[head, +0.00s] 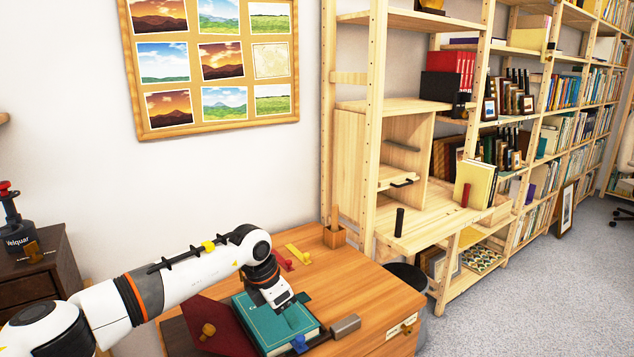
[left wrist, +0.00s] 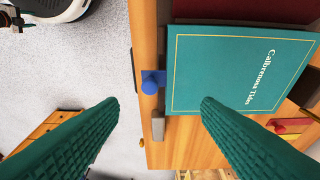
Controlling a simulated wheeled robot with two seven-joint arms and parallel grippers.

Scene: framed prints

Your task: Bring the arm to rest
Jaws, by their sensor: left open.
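My left arm reaches in from the left in the head view. Its gripper (head: 296,317) hangs over a teal book (head: 268,327) on the wooden desk (head: 375,300). In the left wrist view the two green ribbed fingers of the gripper (left wrist: 160,101) stand wide apart with nothing between them. The teal book (left wrist: 225,75) lies flat there, with its title showing. One finger overlaps the book's edge in the picture; I cannot tell whether it touches. My right gripper is not in view.
A blue knob-shaped piece (left wrist: 151,82) and a grey block (head: 345,326) sit beside the book. A dark red panel (head: 222,325) lies left of it. Wooden shelves (head: 405,108) rise at the right.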

